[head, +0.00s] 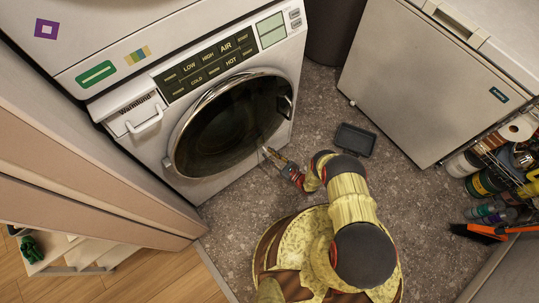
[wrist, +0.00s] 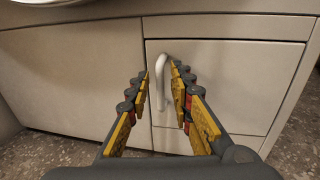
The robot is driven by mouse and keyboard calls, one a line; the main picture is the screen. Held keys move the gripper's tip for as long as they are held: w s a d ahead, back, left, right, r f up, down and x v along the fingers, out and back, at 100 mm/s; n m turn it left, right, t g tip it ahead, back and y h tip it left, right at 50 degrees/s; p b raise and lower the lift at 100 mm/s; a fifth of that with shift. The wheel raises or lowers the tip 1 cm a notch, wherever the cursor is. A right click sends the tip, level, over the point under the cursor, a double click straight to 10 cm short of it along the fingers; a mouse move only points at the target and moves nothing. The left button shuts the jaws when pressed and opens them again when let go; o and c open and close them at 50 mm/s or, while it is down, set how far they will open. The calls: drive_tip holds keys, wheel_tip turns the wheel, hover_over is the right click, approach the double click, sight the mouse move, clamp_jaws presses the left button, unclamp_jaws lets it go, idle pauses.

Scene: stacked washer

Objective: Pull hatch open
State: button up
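The lower hatch (wrist: 225,70) is a flat, pale rectangular panel at the bottom right of the washer front, and it looks closed. Its white curved upright handle (wrist: 162,82) is at the panel's left side. My gripper (wrist: 161,70) is open in the wrist view, with one yellow-padded finger on each side of the handle in the picture. I cannot tell whether the fingers touch it. In the head view my gripper (head: 273,155) is at the washer's lower right front, beside the round glass door (head: 225,125), which is shut. My gripper hides most of the hatch area there.
A white chest-like cabinet (head: 415,85) stands at the right, with a dark tray (head: 355,139) on the floor near it. A rack of bottles (head: 490,180) is at the far right. Speckled floor (head: 225,215) is clear in front of the washer.

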clamp_jaws()
idle(0.6)
